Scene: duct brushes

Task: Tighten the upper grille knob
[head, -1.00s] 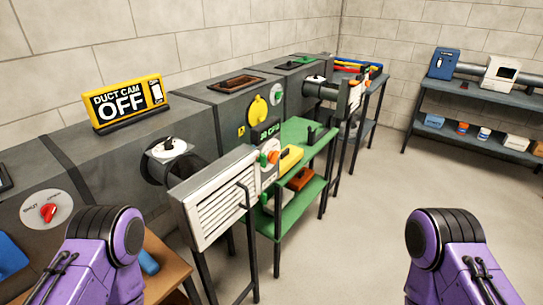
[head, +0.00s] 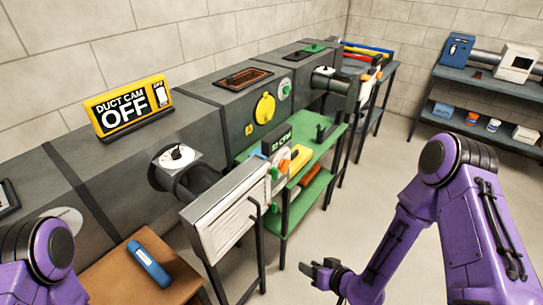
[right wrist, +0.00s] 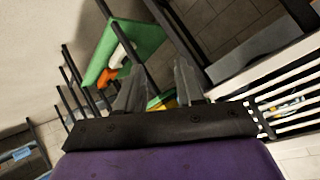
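The white grille panel (head: 230,215) stands on dark legs in front of the duct in the head view. At its upper right edge sit a green knob (head: 274,173) and an orange knob (head: 284,166); I cannot tell how tight either is. My right gripper (head: 318,268) is low, to the right of the panel and apart from it. In the right wrist view its two fingers (right wrist: 158,86) are spread with nothing gripped between them. The grille slats (right wrist: 285,95) show there at the right. My left gripper is out of view.
A green shelf cart (head: 310,165) stands just behind the panel. A yellow "DUCT CAM OFF" sign (head: 127,106) stands on the duct. Open floor lies to the right.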

